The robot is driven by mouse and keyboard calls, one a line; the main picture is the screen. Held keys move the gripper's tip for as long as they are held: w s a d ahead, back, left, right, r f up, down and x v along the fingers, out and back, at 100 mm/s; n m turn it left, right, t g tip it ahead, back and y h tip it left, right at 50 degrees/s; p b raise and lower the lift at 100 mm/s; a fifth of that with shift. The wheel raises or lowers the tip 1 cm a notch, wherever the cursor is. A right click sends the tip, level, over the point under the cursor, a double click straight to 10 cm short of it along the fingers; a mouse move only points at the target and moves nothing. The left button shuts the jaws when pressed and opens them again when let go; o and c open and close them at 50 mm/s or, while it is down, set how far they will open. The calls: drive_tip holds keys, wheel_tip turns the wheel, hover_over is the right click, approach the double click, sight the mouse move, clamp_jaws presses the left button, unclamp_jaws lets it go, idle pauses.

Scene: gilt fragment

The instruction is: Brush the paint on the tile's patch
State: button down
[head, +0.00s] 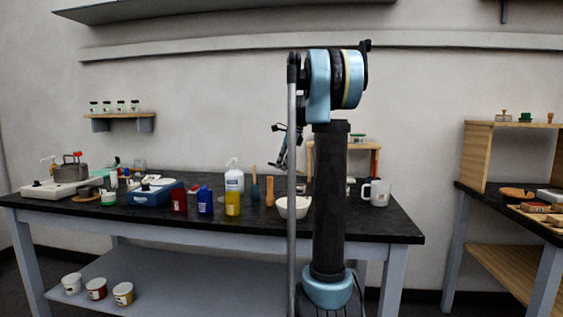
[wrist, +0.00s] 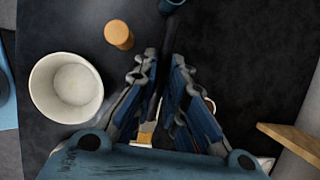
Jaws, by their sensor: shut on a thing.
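My gripper (wrist: 164,62) is shut on a thin dark shaft that looks like a brush handle, seen between the fingers in the wrist view. A tan, bristle-like piece (wrist: 147,132) shows lower between the fingers, with something whitish beside it. In the head view my gripper (head: 281,155) hangs over the back of the dark table (head: 385,228), above and apart from the tabletop things. I cannot make out the tile or its patch; the fingers and my column hide part of the table.
A white bowl (wrist: 67,88) and an orange cylinder (wrist: 118,34) stand left of my gripper in the wrist view. A blue container (wrist: 171,5) is at the top. Bottles (head: 234,178) and a blue tray (head: 155,192) crowd the left. A pitcher (head: 380,192) stands right.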

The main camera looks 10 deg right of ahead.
drive_tip(key=shift+w+d+f+m+y, duration=0.1)
drive_tip(key=shift+d+f+m+y, duration=0.3)
drive_tip(key=shift+y, duration=0.2)
drive_tip(key=d+r+m+t+y, duration=0.2)
drive_tip(key=d+m+t+y, duration=0.2)
drive_tip(key=d+t+y, duration=0.15)
wheel_tip(320, 180, down, 6)
drive_tip(key=shift+w, duration=0.2)
drive_tip(key=shift+f+g, duration=0.25)
drive_tip(key=shift+f, duration=0.45)
idle(0.9)
idle(4.7)
